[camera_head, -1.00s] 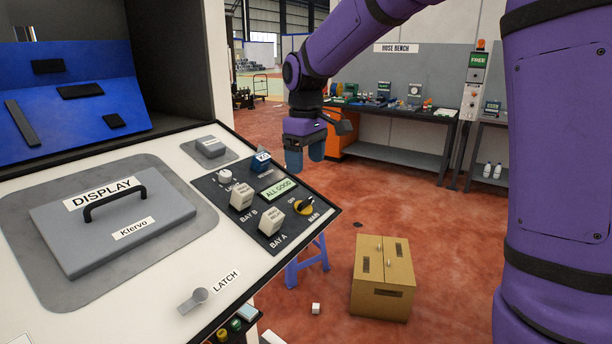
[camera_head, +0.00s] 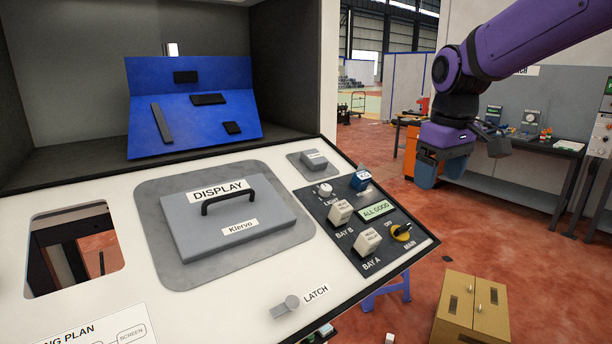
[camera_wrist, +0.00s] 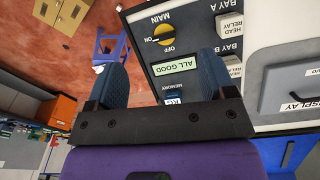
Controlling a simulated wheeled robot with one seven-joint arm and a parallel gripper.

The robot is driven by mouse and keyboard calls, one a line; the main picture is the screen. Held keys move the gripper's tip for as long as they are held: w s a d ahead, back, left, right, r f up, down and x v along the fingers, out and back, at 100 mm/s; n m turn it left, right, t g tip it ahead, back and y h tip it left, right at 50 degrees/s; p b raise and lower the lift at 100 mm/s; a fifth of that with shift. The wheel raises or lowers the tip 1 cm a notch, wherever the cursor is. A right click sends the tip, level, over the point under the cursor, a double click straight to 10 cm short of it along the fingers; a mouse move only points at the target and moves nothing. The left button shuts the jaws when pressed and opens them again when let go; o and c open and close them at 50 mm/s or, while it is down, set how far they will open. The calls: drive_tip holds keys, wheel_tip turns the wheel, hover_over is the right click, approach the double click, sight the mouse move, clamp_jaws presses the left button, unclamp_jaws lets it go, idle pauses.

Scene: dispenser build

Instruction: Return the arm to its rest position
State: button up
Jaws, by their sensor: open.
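My gripper (camera_head: 440,170) hangs at the end of my purple arm, to the right of the white dispenser panel and above the red floor. In the wrist view its two blue fingers stand wide apart with nothing between them, so my gripper (camera_wrist: 158,85) is open and empty. Beyond the fingers lies the dark control plate (camera_wrist: 190,42) with an ALL GOOD screen and a yellow MAIN knob. In the head view the control plate (camera_head: 346,240) carries BAY A and BAY B relays.
A grey DISPLAY cover (camera_head: 225,227) with a black handle lies on the white panel (camera_head: 215,305). A square opening (camera_head: 74,248) is at left. A cardboard box (camera_head: 472,308) stands on the floor. A bench (camera_head: 520,140) is behind my gripper.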

drive_tip(key=s+d+m+t, duration=0.2)
drive_tip(key=s, duration=0.9)
drive_tip(key=s+d+m+t, duration=0.2)
drive_tip(key=s+d+m, duration=0.1)
drive_tip(key=s, duration=0.8)
drive_tip(key=shift+s+f, duration=0.3)
